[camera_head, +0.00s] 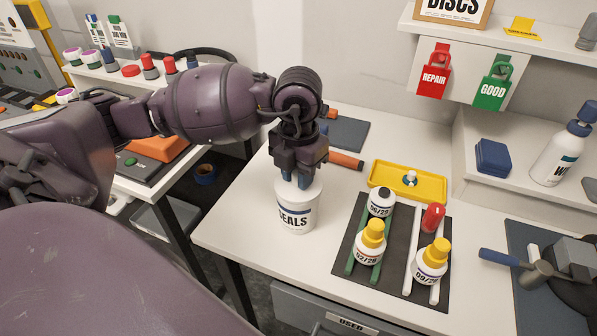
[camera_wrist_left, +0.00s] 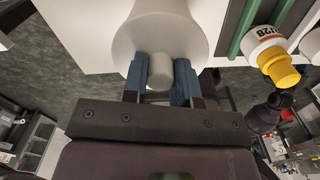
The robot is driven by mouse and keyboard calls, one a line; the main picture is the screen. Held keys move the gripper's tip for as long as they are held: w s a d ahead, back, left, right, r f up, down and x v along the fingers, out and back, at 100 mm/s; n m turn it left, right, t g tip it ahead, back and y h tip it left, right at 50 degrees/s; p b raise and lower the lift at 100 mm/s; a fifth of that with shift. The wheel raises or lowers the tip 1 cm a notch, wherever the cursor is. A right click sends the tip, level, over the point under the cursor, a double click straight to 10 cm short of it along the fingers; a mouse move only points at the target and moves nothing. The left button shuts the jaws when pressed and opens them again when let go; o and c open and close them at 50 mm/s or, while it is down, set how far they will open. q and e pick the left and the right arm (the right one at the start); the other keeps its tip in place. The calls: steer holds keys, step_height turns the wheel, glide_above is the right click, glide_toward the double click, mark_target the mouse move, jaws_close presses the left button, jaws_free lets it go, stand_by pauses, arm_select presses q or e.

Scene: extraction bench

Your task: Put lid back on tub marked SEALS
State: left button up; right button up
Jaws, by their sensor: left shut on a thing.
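The white tub marked SEALS (camera_head: 296,217) stands upright near the left front edge of the bench. My left gripper (camera_head: 299,182) points down over it with blue fingers, shut on the knob of the white lid (camera_head: 312,188). In the left wrist view the knob sits between the fingertips of my left gripper (camera_wrist_left: 161,72), with the lid (camera_wrist_left: 125,35) spread behind it. The lid is at the tub's mouth and looks roughly centred; I cannot tell whether it is fully seated. My right gripper is not in view.
A dark mat (camera_head: 398,270) with several small bottles lies right of the tub. A yellow tray (camera_head: 437,187) lies behind it. An orange-handled tool (camera_head: 346,160) lies behind the tub. The bench front between tub and mat is clear.

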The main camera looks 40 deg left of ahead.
arm_select(q)
steer(key=o, duration=0.9)
steer(key=shift+o, duration=0.4)
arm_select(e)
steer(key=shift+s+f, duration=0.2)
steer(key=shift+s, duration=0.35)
arm_select(q)
steer(key=shift+r, duration=0.15)
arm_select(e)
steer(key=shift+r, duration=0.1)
